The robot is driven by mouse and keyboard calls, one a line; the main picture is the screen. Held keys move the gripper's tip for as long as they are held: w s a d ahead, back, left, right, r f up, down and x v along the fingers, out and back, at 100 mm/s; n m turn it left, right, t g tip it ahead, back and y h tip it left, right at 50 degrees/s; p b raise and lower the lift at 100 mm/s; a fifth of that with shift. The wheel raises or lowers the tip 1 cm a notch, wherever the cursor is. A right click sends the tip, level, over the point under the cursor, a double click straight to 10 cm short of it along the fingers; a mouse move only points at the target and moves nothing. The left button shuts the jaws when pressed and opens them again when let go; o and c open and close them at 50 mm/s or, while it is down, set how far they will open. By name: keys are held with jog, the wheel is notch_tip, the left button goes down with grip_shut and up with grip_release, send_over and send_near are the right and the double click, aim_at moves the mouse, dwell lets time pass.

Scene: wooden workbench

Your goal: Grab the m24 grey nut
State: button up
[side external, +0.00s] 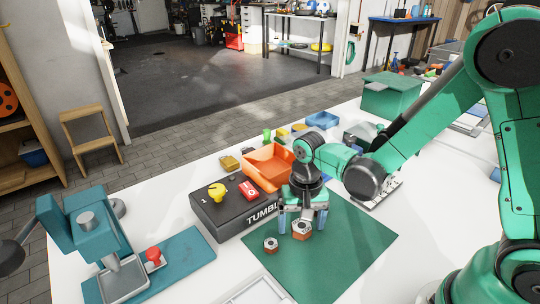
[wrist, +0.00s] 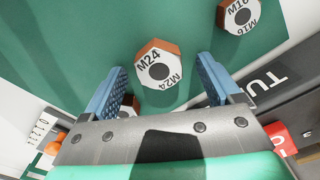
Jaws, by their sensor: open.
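The M24 nut (wrist: 158,65) is a hexagon with a grey-white top lettered M24 and orange-brown sides. It lies flat on the green mat (wrist: 60,40). In the side view it appears as the larger nut (side external: 302,230), under my gripper (side external: 302,218). In the wrist view my gripper (wrist: 160,72) is open, with one blue finger on each side of the nut. Gaps show between the nut and both fingers. A smaller M16 nut (wrist: 238,14) lies apart on the mat, and also shows in the side view (side external: 270,245).
A black box lettered TUMBL (side external: 232,212) stands left of the mat, with an orange bin (side external: 268,166) behind it. A brownish piece (wrist: 129,103) is partly hidden by the left finger in the wrist view. The mat's front right is clear.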

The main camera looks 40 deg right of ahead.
grip_shut()
jog(key=shift+r, duration=0.1)
